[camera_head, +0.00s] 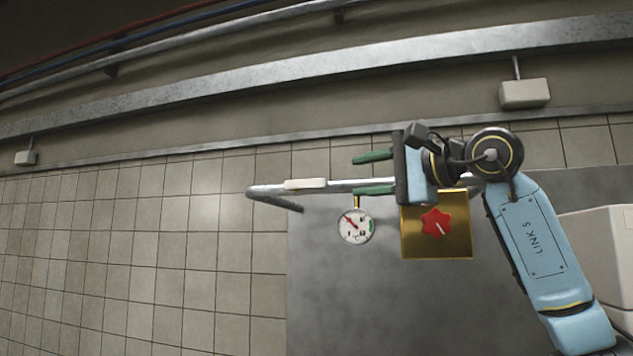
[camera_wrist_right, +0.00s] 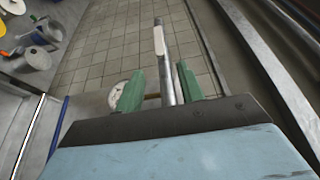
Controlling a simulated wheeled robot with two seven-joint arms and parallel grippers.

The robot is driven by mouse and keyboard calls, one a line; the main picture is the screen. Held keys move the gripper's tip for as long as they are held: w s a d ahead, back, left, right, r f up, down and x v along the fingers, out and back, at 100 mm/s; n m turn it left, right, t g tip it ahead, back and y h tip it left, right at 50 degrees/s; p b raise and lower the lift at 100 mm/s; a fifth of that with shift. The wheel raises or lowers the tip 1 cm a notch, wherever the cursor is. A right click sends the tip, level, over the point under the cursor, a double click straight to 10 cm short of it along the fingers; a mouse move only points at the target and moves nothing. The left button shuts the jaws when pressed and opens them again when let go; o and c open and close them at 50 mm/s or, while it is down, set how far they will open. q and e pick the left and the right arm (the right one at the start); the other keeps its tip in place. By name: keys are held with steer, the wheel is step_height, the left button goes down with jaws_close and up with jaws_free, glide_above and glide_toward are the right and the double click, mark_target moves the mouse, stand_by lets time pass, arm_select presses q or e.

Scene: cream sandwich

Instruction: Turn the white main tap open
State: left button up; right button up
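A white bar-shaped handle (camera_head: 305,184), which looks like the main tap, lies along a grey metal pipe (camera_head: 262,190) on the wall. In the right wrist view the white handle (camera_wrist_right: 159,40) is beyond my fingertips, towards the top. My right gripper (camera_head: 364,174) is open, its green fingers apart one above the other, to the right of the white handle. In the right wrist view the pipe (camera_wrist_right: 166,80) runs between the fingers of my right gripper (camera_wrist_right: 158,82); whether they touch it I cannot tell. My left gripper is not in view.
A round dial gauge (camera_head: 356,227) hangs below the pipe. A red star-shaped knob (camera_head: 437,223) sits on a brass plate (camera_head: 421,251) right of it. Tiled wall (camera_head: 130,250) is clear on the left. A white box (camera_head: 605,240) stands at the right.

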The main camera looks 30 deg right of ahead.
mark_target(319, 183)
steer(key=p+x, duration=0.2)
steer(key=x, duration=0.9)
steer(key=shift+w+a+p, duration=0.1)
steer(key=shift+p, duration=0.3)
jaws_close()
